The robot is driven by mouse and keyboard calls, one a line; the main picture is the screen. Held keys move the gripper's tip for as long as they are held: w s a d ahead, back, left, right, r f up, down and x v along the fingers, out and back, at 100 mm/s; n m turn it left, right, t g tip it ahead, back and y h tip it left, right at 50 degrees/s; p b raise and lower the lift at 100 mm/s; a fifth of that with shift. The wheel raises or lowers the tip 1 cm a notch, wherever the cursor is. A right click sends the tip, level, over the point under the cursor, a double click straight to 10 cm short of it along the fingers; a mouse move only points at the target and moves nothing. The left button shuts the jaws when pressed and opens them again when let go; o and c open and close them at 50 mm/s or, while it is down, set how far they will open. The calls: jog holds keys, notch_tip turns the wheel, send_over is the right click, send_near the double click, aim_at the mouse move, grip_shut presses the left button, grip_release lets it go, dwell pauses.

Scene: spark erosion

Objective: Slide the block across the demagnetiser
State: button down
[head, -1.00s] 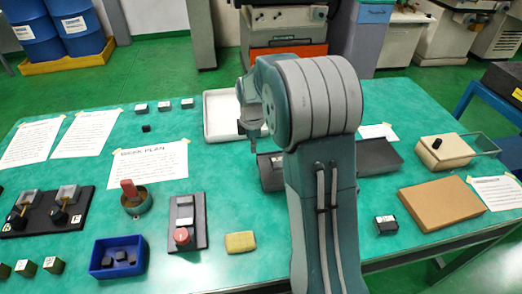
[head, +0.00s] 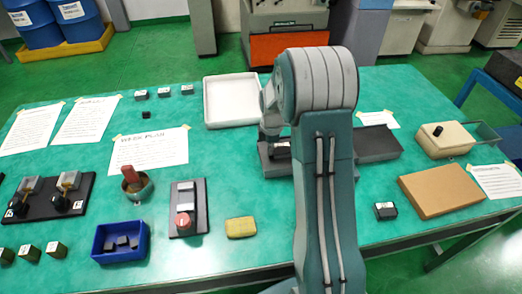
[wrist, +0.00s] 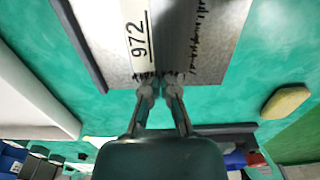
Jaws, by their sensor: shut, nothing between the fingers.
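A metal block (wrist: 200,45) with a white label reading 972 fills the upper middle of the wrist view. Dark spiky filings cling to its face and near edge. In the head view a pale labelled piece (head: 283,147), apparently this block, shows beside my arm. It is on the left part of a low dark unit, apparently the demagnetiser (head: 376,144), whose middle my arm hides. My gripper (wrist: 160,88) is shut and empty, its tips together at the block's near edge. I cannot tell whether they touch it.
A white tray (head: 231,101) stands at the back left of the unit. A yellow pad (head: 241,228), a switch panel (head: 188,207) and a blue bin (head: 120,244) are in front. A cream box (head: 447,139) and a brown board (head: 441,190) are at right.

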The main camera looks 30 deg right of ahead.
jog(key=shift+d, duration=0.35)
jog(key=s+d, duration=0.1)
jog(key=d, duration=0.4)
jog(key=s+d, duration=0.2)
jog(key=d, duration=0.3)
jog(key=s+d, duration=0.1)
jog(key=d, duration=0.4)
jog(key=shift+s+f, duration=0.1)
jog(key=shift+s, duration=0.1)
jog(key=shift+a, duration=0.8)
jog(key=shift+w, duration=0.1)
jog(key=a, duration=0.2)
jog(key=w+a, duration=0.1)
jog(key=shift+w+a+r, duration=0.1)
jog(key=shift+a+r, duration=0.1)
jog(key=shift+a, duration=0.15)
notch_tip(320, 180, up, 10)
jog(key=shift+a+f, duration=0.1)
jog(key=shift+a, duration=0.1)
